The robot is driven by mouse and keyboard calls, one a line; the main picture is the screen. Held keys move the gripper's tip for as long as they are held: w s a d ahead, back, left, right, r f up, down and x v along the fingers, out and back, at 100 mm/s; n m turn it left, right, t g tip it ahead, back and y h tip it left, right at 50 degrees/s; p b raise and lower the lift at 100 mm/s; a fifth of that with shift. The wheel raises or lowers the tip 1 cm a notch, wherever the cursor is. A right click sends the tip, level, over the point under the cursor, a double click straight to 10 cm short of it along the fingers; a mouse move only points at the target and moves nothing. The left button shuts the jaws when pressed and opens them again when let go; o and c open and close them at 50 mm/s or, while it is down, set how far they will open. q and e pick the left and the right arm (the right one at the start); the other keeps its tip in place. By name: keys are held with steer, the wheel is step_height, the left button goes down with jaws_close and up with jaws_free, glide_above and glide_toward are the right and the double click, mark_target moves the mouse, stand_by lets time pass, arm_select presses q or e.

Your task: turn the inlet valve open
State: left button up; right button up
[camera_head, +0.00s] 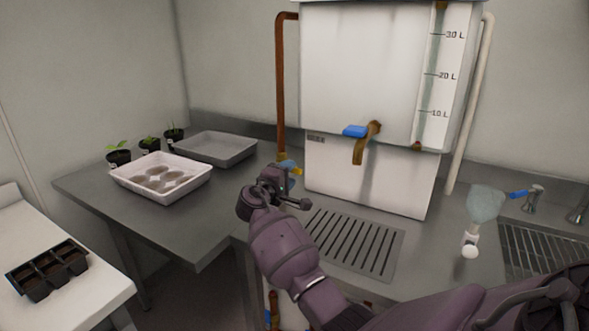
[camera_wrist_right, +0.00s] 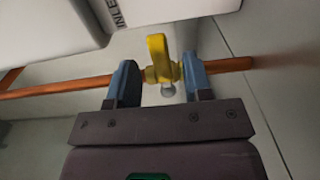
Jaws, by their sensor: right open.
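The inlet valve's yellow handle (camera_wrist_right: 157,52) sits on a copper pipe (camera_wrist_right: 55,88) in the right wrist view, below a white tank face lettered "INLE…". The handle points up in that view, across the pipe. My right gripper (camera_wrist_right: 160,66) is open, with one blue finger on each side of the valve and gaps between the fingers and the handle. In the head view, the right gripper (camera_head: 288,167) is at the tank's lower left, beside the copper pipe (camera_head: 282,90), and a bit of yellow handle (camera_head: 297,171) shows there. My left gripper is not in view.
The white tank (camera_head: 365,60) has a brass tap with a blue lever (camera_head: 355,131). A drain grate (camera_head: 352,240) lies in front. A white tray (camera_head: 160,190), a grey tray (camera_head: 214,161) and potted seedlings (camera_head: 118,157) stand left.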

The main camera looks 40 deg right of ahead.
steer(key=shift+x, duration=2.45)
steer(key=shift+c, duration=0.3)
jaws_close()
